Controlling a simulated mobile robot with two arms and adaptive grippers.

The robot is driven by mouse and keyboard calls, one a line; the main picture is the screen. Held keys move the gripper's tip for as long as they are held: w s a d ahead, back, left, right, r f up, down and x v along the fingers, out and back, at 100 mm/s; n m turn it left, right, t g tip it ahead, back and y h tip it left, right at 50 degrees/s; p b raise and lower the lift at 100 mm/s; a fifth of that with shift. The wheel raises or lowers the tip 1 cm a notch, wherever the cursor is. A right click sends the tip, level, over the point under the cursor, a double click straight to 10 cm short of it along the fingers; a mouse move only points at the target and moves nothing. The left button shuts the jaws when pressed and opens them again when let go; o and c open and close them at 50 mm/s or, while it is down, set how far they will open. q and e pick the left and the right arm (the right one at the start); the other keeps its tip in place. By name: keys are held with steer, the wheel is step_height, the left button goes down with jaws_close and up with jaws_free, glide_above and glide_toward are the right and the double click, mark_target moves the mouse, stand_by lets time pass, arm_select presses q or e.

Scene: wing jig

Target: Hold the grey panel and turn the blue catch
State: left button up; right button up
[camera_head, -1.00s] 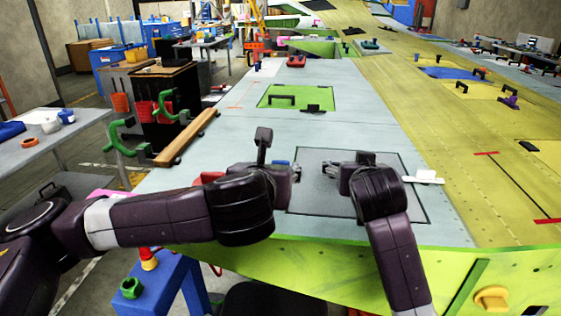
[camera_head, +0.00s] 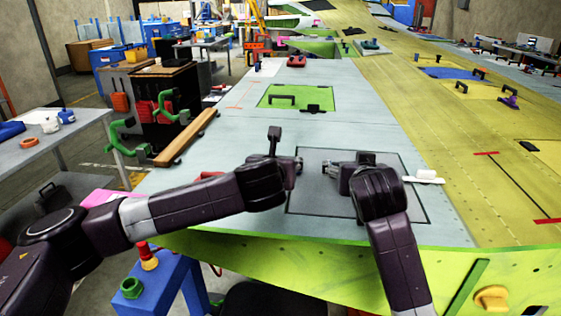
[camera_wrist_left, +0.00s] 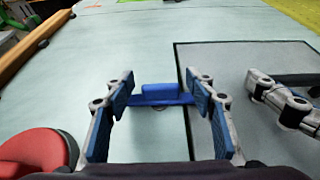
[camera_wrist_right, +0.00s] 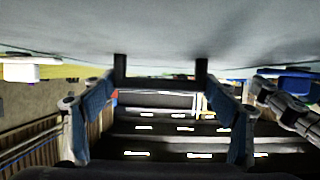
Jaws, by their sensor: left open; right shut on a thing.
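The grey panel (camera_head: 312,203) lies in a dark-edged rectangle near the front of the wing surface. The blue catch (camera_wrist_left: 160,94) sits at the panel's left edge in the left wrist view. My left gripper (camera_wrist_left: 160,100) is open, with one finger on each side of the catch and a gap to each. In the head view my left gripper (camera_head: 297,168) hides the catch. My right gripper (camera_head: 335,170) is over the panel, shut on a dark handle (camera_wrist_right: 160,84) that stands out from the grey surface in the right wrist view.
A white piece (camera_head: 425,177) lies right of the panel. A green panel (camera_head: 310,97) with dark handles is farther back. A wooden bar (camera_head: 187,137) lies along the left edge. A red rounded object (camera_wrist_left: 35,152) is close to my left gripper. The surface between the panels is clear.

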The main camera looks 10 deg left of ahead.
arm_select(q)
steer(key=c, duration=1.2)
steer(key=shift+d+n+y, duration=0.15)
steer(key=shift+n+y, duration=1.05)
steer(key=shift+y, duration=0.2)
steer(key=shift+n+g+y, duration=0.5)
steer(key=shift+n+y, duration=0.6)
steer(key=shift+y, duration=0.2)
steer(key=o, duration=1.2)
steer(key=shift+r, duration=0.1)
step_height(320, 180, up, 10)
steer(key=shift+f, duration=0.1)
